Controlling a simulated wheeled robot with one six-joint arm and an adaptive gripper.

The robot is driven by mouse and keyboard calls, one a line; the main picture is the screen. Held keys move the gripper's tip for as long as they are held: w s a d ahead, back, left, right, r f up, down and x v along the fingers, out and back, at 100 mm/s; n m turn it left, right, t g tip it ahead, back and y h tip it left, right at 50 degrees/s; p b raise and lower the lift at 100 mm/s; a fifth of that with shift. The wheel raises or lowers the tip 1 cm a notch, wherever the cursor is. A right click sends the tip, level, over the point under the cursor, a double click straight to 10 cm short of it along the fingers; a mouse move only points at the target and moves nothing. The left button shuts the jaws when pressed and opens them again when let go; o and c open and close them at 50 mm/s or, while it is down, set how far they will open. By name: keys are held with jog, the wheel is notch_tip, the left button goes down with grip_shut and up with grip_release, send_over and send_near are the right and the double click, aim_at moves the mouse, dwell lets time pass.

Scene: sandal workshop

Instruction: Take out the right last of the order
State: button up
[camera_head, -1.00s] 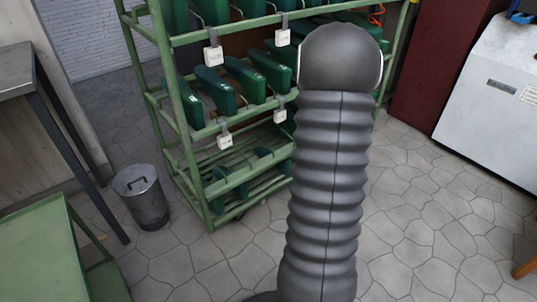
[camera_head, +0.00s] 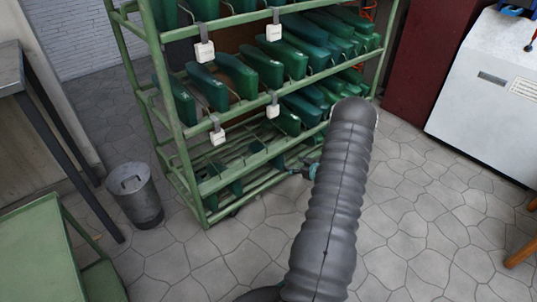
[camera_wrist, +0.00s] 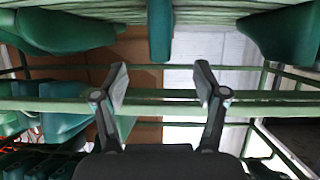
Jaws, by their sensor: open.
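Green lasts (camera_head: 237,75) stand in rows on a green rack (camera_head: 187,165), several with white tags (camera_head: 217,136) below them. The tag writing is too small to read, so I cannot tell which last is the right one of the order. The lowest shelf holds a few lasts (camera_head: 235,186) at its left. My gripper (camera_wrist: 161,82) is open and empty, its two fingers apart in front of the rack rails. In the wrist view, a narrow green last (camera_wrist: 160,32) shows above and between the fingertips. In the head view, my arm hides part of the rack's lower right.
A metal bin (camera_head: 136,195) stands on the floor left of the rack. A green table (camera_head: 30,250) and a dark-legged bench (camera_head: 50,110) are at the left. A white cabinet (camera_head: 480,110) stands at the right. The stone floor before the rack is clear.

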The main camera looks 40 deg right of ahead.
aim_at(282, 159)
jog(key=b+x, duration=0.1)
jog(key=x, duration=0.7)
jog(key=shift+w+a, duration=0.15)
jog(key=shift+w, duration=0.15)
jog(key=x, duration=0.4)
jog(key=shift+s+f+b, duration=0.1)
jog(key=shift+f+b, duration=0.05)
jog(key=shift+b, duration=0.25)
jog(key=shift+w+f, duration=0.15)
jog(key=shift+w, duration=0.5)
jog(key=c, duration=1.2)
jog(key=shift+c, duration=0.2)
